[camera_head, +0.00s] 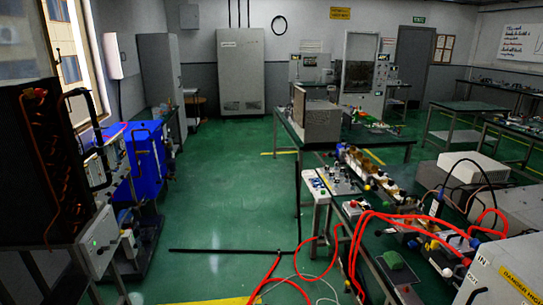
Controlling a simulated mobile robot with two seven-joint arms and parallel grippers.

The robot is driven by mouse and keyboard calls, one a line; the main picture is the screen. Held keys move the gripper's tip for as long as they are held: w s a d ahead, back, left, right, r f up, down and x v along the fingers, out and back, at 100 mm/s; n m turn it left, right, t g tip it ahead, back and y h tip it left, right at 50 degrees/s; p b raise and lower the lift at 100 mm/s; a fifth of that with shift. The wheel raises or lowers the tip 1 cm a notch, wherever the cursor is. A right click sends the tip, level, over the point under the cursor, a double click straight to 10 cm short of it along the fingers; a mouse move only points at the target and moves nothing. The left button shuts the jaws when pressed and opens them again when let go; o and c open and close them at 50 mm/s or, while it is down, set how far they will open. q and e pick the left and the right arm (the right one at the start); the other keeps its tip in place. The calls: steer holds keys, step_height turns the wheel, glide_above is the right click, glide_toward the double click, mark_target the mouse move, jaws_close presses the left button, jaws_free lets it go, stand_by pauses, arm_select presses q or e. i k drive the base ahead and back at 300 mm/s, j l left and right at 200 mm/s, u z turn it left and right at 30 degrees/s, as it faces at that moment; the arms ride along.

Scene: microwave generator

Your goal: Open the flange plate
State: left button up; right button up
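I cannot pick out the flange plate for certain at this distance. A line of waveguide-like parts (372,173), with brass and white pieces, runs along the bench on the right; the parts are too small to tell apart. Red hoses (375,214) loop over the near end of this bench. Neither of my grippers can be made out in the head view, so their relation to the parts is not shown.
Open green floor (225,190) lies in the middle. A thin black upright bar (298,200) and a floor-level bar (230,251) stand before the right bench. A blue machine (147,160) is at left. A labelled box (505,270) fills the lower right corner. Hoses trail on the floor.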

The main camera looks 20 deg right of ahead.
mark_target(454, 239)
steer(key=i+z, duration=0.3)
steer(key=z, duration=0.2)
steer(key=i+z, duration=0.3)
steer(key=z, duration=0.2)
steer(key=i+j+z, duration=0.15)
steer(key=z, duration=0.3)
steer(key=i+j, duration=0.05)
steer(key=i, duration=0.05)
